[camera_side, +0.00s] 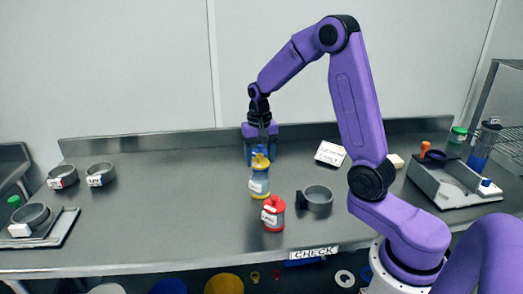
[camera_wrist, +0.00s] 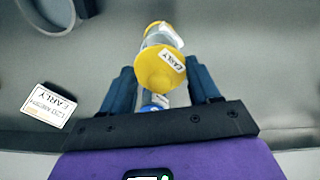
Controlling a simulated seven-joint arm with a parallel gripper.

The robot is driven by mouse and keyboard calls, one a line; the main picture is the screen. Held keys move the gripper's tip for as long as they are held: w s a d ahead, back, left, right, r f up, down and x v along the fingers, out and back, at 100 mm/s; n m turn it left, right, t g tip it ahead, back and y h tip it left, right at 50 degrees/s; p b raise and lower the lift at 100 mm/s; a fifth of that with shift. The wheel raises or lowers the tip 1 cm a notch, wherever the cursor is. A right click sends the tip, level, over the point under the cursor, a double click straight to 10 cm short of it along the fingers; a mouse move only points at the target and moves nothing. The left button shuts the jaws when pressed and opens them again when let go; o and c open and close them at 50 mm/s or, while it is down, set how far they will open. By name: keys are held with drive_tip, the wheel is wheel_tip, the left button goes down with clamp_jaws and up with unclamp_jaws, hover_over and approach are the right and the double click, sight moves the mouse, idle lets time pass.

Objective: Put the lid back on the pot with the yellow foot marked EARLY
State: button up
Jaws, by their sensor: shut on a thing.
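The pot (camera_side: 259,183) with a yellow foot and a white label stands upright near the middle of the bench. Its body (camera_wrist: 157,40) also shows in the wrist view. My gripper (camera_side: 261,157) points down from above, its blue fingers shut around the yellow lid (camera_side: 260,163). In the wrist view the lid (camera_wrist: 158,72) lies between the fingertips, with a tag reading EARLY. The lid is right over the pot; I cannot tell whether it is fully seated. A small blue part (camera_wrist: 155,101) shows between the fingers, mostly hidden.
A red pot (camera_side: 273,213) stands in front, beside a grey round vessel (camera_side: 317,202). A white card (camera_side: 330,153) lies behind; it reads EARLY in the wrist view (camera_wrist: 48,105). Two grey dishes (camera_side: 100,175) stand left. A tray (camera_side: 455,185) is right. The left-middle bench is clear.

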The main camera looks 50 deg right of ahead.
sight(260, 163)
drive_tip(key=shift+f, duration=1.85)
drive_tip(key=shift+f, duration=0.2)
idle(0.7)
drive_tip(key=o, duration=1.3)
drive_tip(key=shift+c, duration=0.2)
drive_tip(key=shift+r, duration=0.15)
drive_tip(key=shift+r, duration=3.4)
clamp_jaws()
